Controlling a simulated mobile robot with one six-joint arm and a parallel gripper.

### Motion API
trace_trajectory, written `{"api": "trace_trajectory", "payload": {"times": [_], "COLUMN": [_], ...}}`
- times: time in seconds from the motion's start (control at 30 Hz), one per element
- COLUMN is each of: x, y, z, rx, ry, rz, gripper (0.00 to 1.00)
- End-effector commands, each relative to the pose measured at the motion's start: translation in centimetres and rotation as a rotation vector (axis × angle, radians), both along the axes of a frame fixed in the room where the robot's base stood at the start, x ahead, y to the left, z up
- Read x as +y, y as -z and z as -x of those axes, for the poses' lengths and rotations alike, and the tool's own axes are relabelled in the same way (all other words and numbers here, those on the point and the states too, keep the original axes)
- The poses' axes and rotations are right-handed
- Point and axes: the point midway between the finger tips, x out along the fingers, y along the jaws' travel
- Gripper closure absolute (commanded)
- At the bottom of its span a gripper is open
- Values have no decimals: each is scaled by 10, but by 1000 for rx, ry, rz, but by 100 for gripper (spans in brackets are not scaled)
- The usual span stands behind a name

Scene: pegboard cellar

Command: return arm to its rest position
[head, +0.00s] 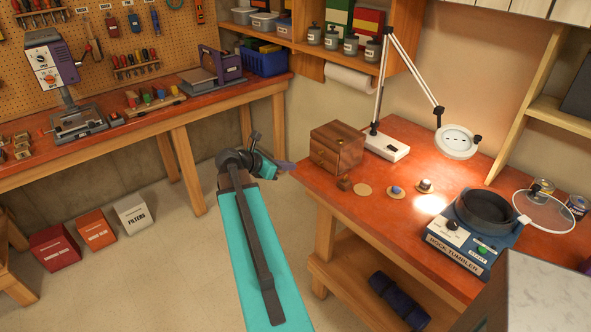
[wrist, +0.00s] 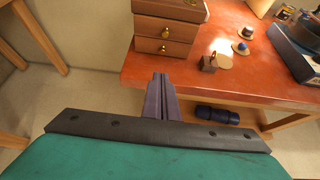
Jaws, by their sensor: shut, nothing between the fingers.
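My teal arm extends forward from the bottom of the head view. My gripper (head: 284,166) is at its far end, just left of the red-topped workbench (head: 315,185). In the wrist view the two purple-grey fingers (wrist: 161,97) lie side by side, closed and empty. They point toward the bench's front edge, below the small wooden drawer chest (wrist: 165,32). Whether the fingertips touch the bench edge I cannot tell.
On the bench are a small brown block (head: 345,184), coasters (head: 363,189), a white lamp (head: 456,141) and a blue rock tumbler (head: 462,238). A dark blue roll (head: 398,298) lies on the lower shelf. Boxes (head: 134,214) stand on the floor at left. Open floor surrounds my arm.

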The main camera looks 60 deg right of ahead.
Motion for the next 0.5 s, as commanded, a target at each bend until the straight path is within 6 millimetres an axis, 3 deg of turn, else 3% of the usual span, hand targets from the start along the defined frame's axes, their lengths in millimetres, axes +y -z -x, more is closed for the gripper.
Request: {"api": "trace_trajectory", "payload": {"times": [0.5], "x": [9], "y": [-6], "z": [-3], "rx": [0], "ry": [0], "rz": [0], "gripper": [100]}}
